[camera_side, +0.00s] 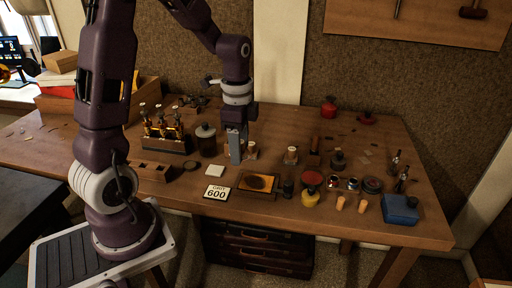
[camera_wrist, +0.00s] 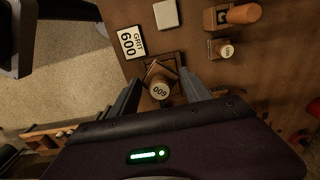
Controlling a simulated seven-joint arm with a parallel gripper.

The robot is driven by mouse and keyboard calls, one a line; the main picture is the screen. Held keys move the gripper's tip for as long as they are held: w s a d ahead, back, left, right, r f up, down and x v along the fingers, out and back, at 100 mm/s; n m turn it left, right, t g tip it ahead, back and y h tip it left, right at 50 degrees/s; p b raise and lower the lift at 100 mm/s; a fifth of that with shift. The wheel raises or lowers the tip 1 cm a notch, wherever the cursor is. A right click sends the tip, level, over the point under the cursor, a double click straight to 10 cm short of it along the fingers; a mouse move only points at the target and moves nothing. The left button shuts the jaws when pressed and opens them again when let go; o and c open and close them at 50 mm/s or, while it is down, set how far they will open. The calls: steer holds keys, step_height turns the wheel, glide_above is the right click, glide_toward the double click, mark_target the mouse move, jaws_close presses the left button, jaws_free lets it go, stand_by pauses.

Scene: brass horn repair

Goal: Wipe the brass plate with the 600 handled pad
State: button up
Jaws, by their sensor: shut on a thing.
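My gripper (camera_side: 236,158) points down over the bench. In the wrist view its two fingers (camera_wrist: 160,87) are closed around the round knob of the handled pad marked 600 (camera_wrist: 160,90). The pad's squarish base shows partly behind the knob. The brass plate (camera_side: 259,182), with a dark patch, lies in a wooden tray (camera_side: 242,193) to the lower right of the gripper in the side view. No pad rests on it there. The held pad is hard to make out in the side view. The GRIT 600 sign (camera_side: 216,192) lies left of the tray.
Another handled pad (camera_wrist: 222,48) stands near the held one in the wrist view. A pale square (camera_side: 214,171) lies behind the sign. A dark-lidded jar (camera_side: 205,140) stands left of my gripper.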

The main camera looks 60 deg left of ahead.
mark_target(241, 179)
steer(key=shift+f, duration=3.35)
steer(key=shift+w+d+f, duration=0.2)
steer(key=shift+f, duration=0.15)
steer(key=shift+w+d+f, duration=0.15)
steer(key=shift+f, duration=0.2)
steer(key=shift+c, duration=0.5)
steer(key=shift+w+d, duration=2.15)
steer(key=shift+s+a, duration=2.45)
steer(key=shift+a, duration=0.05)
steer(key=shift+w+d, duration=2.6)
steer(key=shift+d, duration=0.05)
steer(key=shift+s+a, duration=2.5)
steer(key=shift+a, duration=0.05)
steer(key=shift+s+a, duration=0.15)
steer(key=shift+r, duration=4.1)
